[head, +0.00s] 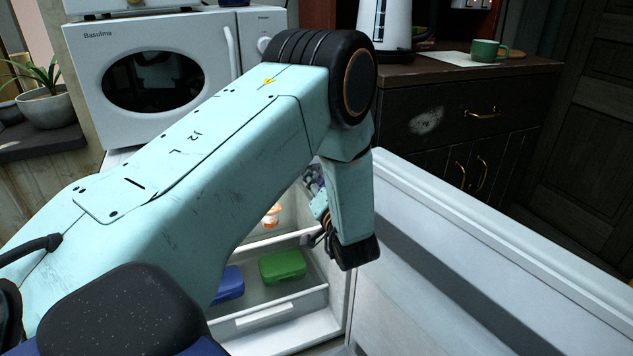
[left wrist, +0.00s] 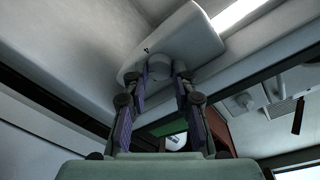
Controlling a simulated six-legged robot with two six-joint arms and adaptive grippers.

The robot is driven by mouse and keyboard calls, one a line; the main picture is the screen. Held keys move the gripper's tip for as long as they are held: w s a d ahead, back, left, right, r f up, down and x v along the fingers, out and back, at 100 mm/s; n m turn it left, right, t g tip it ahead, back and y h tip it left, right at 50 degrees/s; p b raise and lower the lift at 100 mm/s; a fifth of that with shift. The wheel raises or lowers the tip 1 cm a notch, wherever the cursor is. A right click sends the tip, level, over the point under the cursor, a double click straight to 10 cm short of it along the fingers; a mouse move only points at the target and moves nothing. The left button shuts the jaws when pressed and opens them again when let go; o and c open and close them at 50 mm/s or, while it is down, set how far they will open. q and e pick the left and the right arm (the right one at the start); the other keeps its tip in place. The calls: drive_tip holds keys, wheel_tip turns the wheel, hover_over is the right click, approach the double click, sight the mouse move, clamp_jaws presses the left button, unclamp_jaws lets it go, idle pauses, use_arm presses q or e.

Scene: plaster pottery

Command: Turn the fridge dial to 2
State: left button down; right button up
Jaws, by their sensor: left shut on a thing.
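The fridge (head: 333,290) stands open, with its door (head: 480,235) swung out to the right. In the left wrist view, a pale housing (left wrist: 185,35) hangs from the fridge ceiling and carries the small round grey dial (left wrist: 159,66). A dark "4" shows on the housing beside the dial; the other numbers and any pointer are hidden. My left gripper (left wrist: 158,80) is shut on the dial, one finger on each side. In the head view, my left gripper (head: 318,200) is inside the fridge opening, partly hidden by its own wrist. My right gripper is out of view.
A white microwave (head: 160,75) stands above the fridge opening. A dark cabinet (head: 440,115) with a green mug (head: 484,50) stands behind the door.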

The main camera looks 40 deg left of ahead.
use_arm(q)
drive_tip(key=shift+n+y+p, duration=0.4)
drive_tip(key=shift+n+p, duration=0.1)
drive_tip(key=shift+n, duration=2.8)
drive_tip(key=c, duration=1.4)
unclamp_jaws()
drive_tip(key=shift+o, duration=0.2)
drive_tip(key=v, duration=1.2)
